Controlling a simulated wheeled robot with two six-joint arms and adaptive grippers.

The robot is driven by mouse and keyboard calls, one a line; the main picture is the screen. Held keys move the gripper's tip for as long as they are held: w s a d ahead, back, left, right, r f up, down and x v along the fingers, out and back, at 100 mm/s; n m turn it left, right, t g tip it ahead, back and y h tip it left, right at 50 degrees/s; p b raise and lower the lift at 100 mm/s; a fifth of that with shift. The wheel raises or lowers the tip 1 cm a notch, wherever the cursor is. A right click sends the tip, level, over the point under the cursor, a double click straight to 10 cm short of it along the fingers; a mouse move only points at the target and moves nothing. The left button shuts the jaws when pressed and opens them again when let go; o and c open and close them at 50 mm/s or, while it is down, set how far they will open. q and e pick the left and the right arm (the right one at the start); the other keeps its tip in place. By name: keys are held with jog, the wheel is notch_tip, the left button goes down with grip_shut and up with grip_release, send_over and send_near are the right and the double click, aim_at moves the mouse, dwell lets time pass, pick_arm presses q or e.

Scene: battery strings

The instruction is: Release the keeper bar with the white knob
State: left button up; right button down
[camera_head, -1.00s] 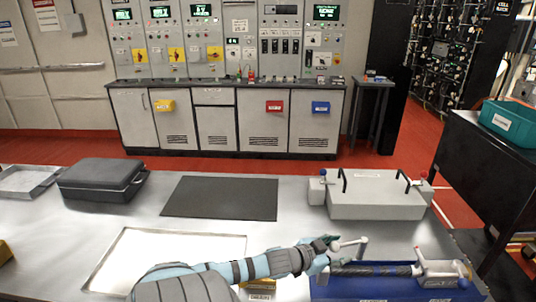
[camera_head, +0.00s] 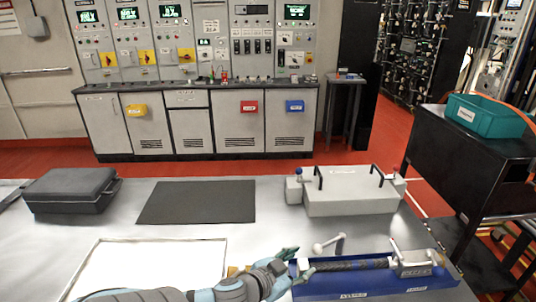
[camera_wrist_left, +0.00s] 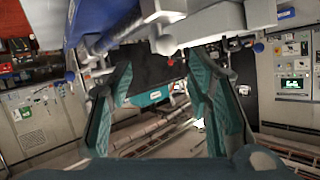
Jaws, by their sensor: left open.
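A dark ribbed rod lies along the tray. My left gripper (camera_head: 298,262) is open, just left of and below the knob, with a clear gap. In the left wrist view, the two teal fingers (camera_wrist_left: 160,100) are spread wide with nothing between them; a pale round knob (camera_wrist_left: 166,45) shows above, near the top. My right gripper is out of view.
A grey block with two black handles (camera_head: 350,193) stands behind the tray. A grey fitting (camera_head: 415,262) with a blue ball is at the tray's right end. A black mat (camera_head: 197,202), a dark case (camera_head: 70,191) and a white panel (camera_head: 150,268) lie to the left.

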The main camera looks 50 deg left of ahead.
pick_arm(q)
jog(key=s+f+g, duration=0.1)
jog(key=s, duration=0.2)
jog(key=s+f+n+g+y, duration=0.1)
jog(key=s+f, duration=0.1)
jog(key=s, duration=0.1)
jog(key=s+f+n+g+y, duration=0.1)
jog(key=s+f+g, duration=0.1)
jog(key=s, duration=0.1)
jog(key=shift+s+d+p, duration=0.1)
jog(key=shift+d+p, duration=0.1)
jog(key=shift+p, duration=0.1)
jog(key=s+d+f+m+g+h, duration=0.1)
jog(key=s+d+f+g+h, duration=0.1)
jog(key=s+d+f+g, duration=0.3)
jog(key=s+d+f, duration=0.2)
jog(key=d+f, duration=0.1)
jog(key=shift+d+b, duration=0.25)
jog(key=shift+b, duration=0.1)
jog(key=shift+f, duration=0.15)
